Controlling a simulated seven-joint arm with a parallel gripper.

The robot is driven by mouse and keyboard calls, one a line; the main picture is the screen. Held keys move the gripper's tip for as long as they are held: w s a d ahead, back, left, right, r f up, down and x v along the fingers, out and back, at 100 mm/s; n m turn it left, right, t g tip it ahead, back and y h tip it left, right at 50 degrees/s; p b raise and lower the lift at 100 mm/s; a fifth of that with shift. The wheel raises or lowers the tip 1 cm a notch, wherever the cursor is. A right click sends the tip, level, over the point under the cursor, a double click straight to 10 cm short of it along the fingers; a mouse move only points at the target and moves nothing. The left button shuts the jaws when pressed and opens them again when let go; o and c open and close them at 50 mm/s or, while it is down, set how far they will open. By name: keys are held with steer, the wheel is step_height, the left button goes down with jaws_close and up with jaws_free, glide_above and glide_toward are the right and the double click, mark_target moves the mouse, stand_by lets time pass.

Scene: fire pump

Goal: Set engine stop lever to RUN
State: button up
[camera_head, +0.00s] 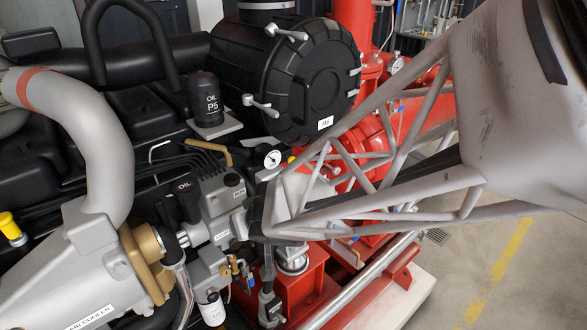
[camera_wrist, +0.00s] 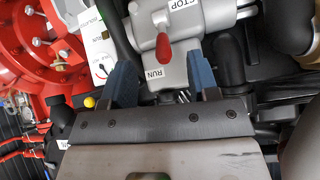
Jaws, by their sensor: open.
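The engine stop lever has a red handle (camera_wrist: 163,48), seen in the wrist view on a grey housing (camera_wrist: 201,18). A STOP label (camera_wrist: 186,4) is above it and a RUN label (camera_wrist: 154,73) is below it. The handle shows between the two labels; I cannot tell its exact setting. In the head view, the gripper end (camera_head: 250,218) is beside the grey housing, and the lever is hidden.
The grey cooler (camera_head: 75,270) is at left. Black hoses are close on the right.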

steer(key=s+d, duration=0.6)
steer(key=s, duration=0.1)
steer(key=shift+s+d, duration=0.2)
steer(key=shift+s, duration=0.05)
stand_by(0.9)
stand_by(0.3)
